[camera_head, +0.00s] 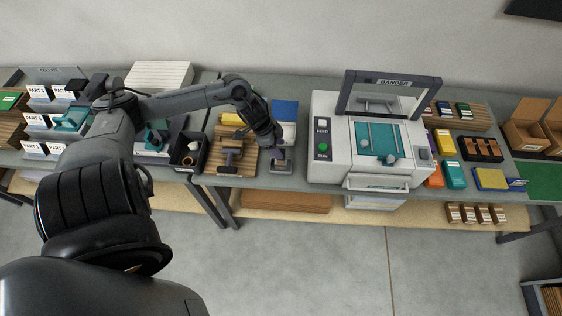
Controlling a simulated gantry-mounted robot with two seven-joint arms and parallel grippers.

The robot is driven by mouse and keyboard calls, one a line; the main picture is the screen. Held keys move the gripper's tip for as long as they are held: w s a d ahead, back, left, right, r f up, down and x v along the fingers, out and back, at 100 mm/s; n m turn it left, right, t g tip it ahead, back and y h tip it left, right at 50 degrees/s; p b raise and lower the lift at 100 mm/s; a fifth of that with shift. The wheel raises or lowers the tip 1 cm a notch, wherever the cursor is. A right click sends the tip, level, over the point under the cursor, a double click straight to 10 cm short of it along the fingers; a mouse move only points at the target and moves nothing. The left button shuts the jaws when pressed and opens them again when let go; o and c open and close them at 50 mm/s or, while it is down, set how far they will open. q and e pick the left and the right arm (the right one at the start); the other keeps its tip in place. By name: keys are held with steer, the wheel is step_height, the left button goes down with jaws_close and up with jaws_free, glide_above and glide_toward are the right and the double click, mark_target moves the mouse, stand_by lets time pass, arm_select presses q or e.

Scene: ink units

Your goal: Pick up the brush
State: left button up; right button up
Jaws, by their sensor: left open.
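My left gripper (277,146) points down over the front of the middle table, open. A small grey block-like item (281,160) sits right below its fingertips; it may be the brush, but it is too small and partly covered to be sure. I cannot tell whether the fingers touch it or are around it. My right gripper is not in view.
A wooden board with a dark clamp-like tool (231,155) lies just left of the gripper, beside a black open box (189,150). A white banding machine (368,140) stands to the right. Blue and white pads (285,110) lie behind. The table's front edge is close.

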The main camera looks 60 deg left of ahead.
arm_select(q)
steer(key=shift+x, duration=2.6)
steer(key=shift+s, duration=0.2)
jaws_close()
